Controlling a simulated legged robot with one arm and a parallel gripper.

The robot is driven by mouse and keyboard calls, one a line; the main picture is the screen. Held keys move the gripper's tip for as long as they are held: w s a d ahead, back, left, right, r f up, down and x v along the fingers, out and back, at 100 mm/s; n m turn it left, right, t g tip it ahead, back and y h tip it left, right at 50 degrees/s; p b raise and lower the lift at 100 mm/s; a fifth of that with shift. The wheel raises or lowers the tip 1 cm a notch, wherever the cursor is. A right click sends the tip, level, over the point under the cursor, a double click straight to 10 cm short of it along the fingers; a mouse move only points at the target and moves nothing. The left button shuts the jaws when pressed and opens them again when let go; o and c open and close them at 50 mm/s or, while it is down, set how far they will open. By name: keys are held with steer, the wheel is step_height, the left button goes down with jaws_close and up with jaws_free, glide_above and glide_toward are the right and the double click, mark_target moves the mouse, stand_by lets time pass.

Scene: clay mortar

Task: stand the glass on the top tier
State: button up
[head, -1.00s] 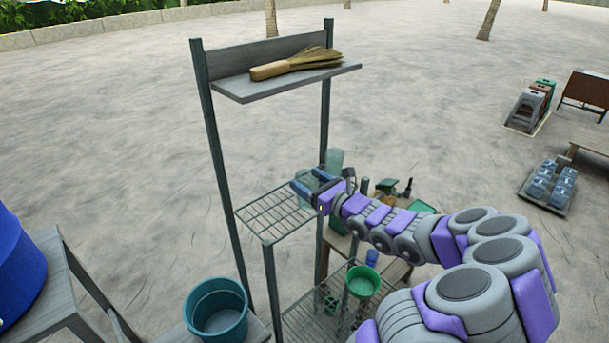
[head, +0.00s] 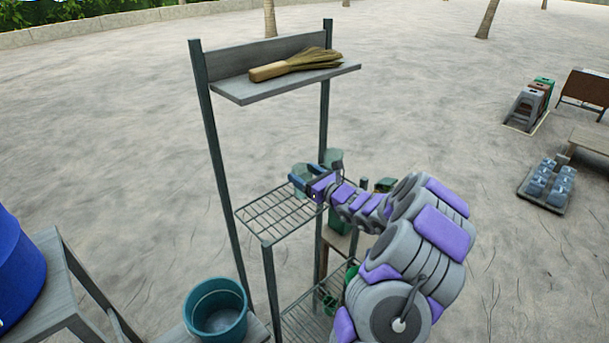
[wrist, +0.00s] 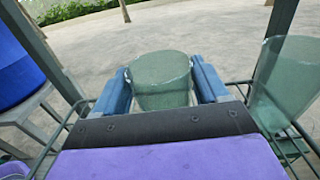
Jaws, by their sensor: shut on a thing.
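My gripper (head: 305,183) is shut on a translucent green glass (wrist: 160,82), which sits between the blue fingers in the wrist view. In the head view the held glass (head: 301,170) shows just behind the fingers, over the far right part of the wire tier (head: 272,217). I cannot tell whether its base touches the wires. The rack also has a grey wooden shelf (head: 262,91) higher up and a lower wire tier (head: 305,318). A second translucent green glass (wrist: 283,80) stands at the right in the wrist view.
A straw brush (head: 295,65) lies on the wooden shelf. Grey posts (head: 222,160) flank the wire tier. A teal bucket (head: 217,310) stands at front left, near a blue barrel (head: 15,260). The left part of the wire tier is bare.

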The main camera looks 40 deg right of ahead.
steer(key=shift+s+d, duration=0.1)
steer(key=shift+d, duration=0.25)
steer(key=o, duration=0.8)
steer(key=shift+d, duration=0.1)
steer(key=o, duration=0.5)
steer(key=shift+a, duration=0.35)
